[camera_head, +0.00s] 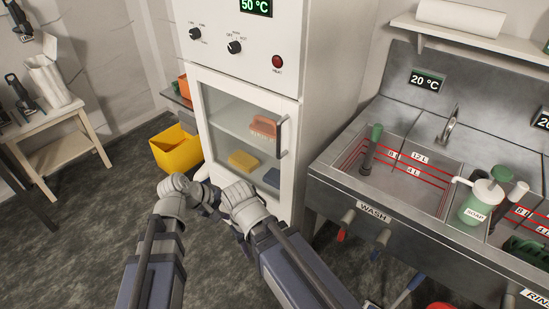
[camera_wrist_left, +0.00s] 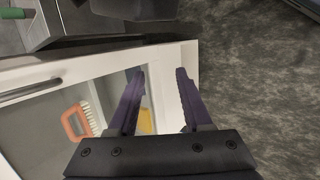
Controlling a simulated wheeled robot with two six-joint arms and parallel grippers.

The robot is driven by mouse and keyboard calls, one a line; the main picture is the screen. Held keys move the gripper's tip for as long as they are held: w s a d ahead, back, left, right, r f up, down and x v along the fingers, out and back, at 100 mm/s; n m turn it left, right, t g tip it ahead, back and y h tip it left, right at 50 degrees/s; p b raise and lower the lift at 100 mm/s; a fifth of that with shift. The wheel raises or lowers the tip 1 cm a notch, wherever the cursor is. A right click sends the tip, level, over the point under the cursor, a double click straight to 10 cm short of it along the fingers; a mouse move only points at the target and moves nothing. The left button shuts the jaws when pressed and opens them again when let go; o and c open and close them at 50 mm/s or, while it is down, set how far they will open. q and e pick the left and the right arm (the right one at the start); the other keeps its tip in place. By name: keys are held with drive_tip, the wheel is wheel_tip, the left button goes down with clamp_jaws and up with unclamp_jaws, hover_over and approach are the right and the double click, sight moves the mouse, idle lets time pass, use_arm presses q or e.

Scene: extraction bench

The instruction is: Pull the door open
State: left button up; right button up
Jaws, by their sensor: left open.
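The white cabinet door (camera_head: 225,115) has a glass pane and looks shut in the head view. Its grey upright bar handle (camera_head: 281,137) is on the door's right side. In the left wrist view, the handle (camera_wrist_left: 30,91) lies left of my left gripper (camera_wrist_left: 160,75), whose two purple fingers are apart and empty, over the door's white frame (camera_wrist_left: 100,62). In the head view, my left gripper (camera_head: 203,190) is low in front of the door, clear of the handle. My right gripper (camera_head: 237,190) is beside it; its fingers are hidden by the wrist.
An orange brush (camera_head: 263,126) and a yellow sponge (camera_head: 243,160) are behind the glass. A yellow bin (camera_head: 175,148) stands left of the cabinet. A metal sink bench (camera_head: 340,185) stands close on the right. The floor (camera_head: 100,225) at front left is clear.

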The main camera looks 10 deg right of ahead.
use_arm(q)
drive_tip(key=w+d+f+n+t+h+b, duration=0.1)
drive_tip(key=w+d+n+h+b, duration=0.1)
drive_tip(key=w+n+b, duration=0.1)
drive_tip(key=n+t+h, duration=0.5)
drive_tip(key=n+h, duration=0.2)
drive_tip(key=n, duration=0.7)
approach(277, 141)
drive_tip(key=x, duration=0.3)
drive_tip(key=shift+b+x, duration=0.3)
drive_tip(key=shift+x, duration=3.6)
use_arm(e)
drive_tip(key=shift+s+a+f, duration=0.1)
drive_tip(key=shift+s+f, duration=0.05)
drive_tip(key=shift+f, duration=2.25)
use_arm(q)
drive_tip(key=shift+f, duration=0.1)
drive_tip(key=shift+c, duration=0.2)
clamp_jaws()
